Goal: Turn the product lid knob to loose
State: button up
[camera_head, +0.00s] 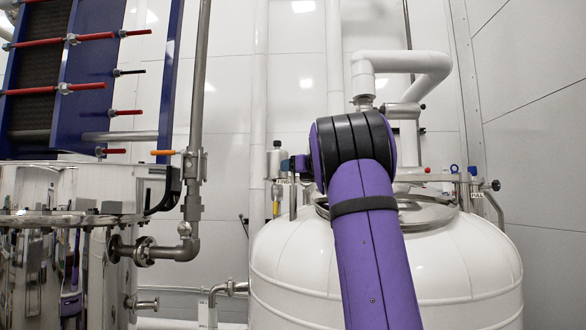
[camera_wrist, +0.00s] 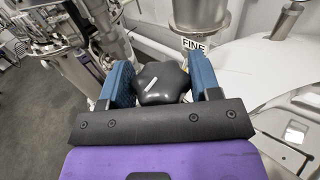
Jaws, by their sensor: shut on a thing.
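A black rounded knob (camera_wrist: 162,86) with a short white line mark sits between the two blue fingers of my gripper (camera_wrist: 163,78) in the wrist view. The fingers are shut on the knob, one on each side. The white line runs at a slant. In the head view, my purple arm reaches over the white tank (camera_head: 290,266) and its round lid (camera_head: 428,214). My gripper (camera_head: 297,165) shows only in part there, left of the dark wrist, and the knob is hidden. I cannot read any loose or tight marking.
A steel vessel (camera_head: 75,195) and a blue-framed plate unit (camera_head: 110,70) stand at left. A vertical pipe (camera_head: 196,120) and a white bent pipe (camera_head: 415,62) rise nearby.

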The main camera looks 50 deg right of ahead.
dwell(0.3)
jog(key=o, duration=0.9)
jog(key=shift+s, duration=0.1)
jog(key=s, duration=1)
jog(key=shift+s+a, duration=0.3)
jog(key=shift+a, duration=0.05)
